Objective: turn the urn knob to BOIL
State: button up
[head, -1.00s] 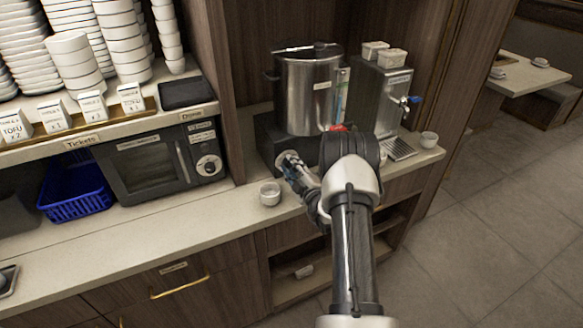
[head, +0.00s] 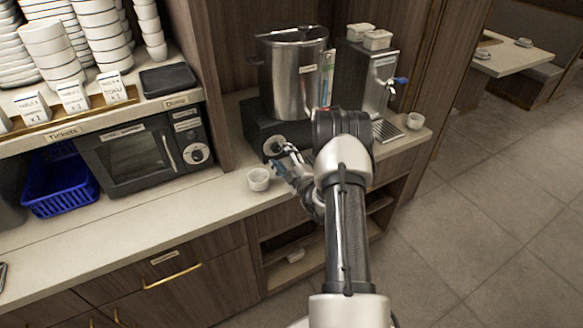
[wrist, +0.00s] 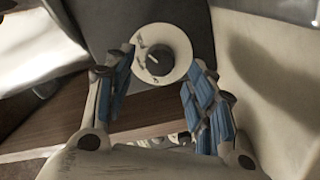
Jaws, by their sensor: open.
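The steel urn (head: 291,85) stands on a black base (head: 256,128) on the counter. The urn knob (wrist: 158,63) is a dark knob with a pale pointer on a round white dial (wrist: 178,42) on the base's front. The dial's lettering is too small and blurred to read. The dial also shows in the head view (head: 274,146). My gripper (wrist: 164,80) is open, with blue-padded fingers to either side of the dial in the wrist view and nothing between them. In the head view my gripper (head: 284,157) is just in front of the dial, partly behind my arm.
A small white cup (head: 258,180) stands on the counter just left of my gripper. A steel dispenser (head: 365,78) with a blue-handled tap and another cup (head: 414,121) are to the right. A microwave (head: 145,155) is at the left.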

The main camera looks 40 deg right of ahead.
jog(key=v, duration=0.9)
jog(key=shift+a+r, duration=0.1)
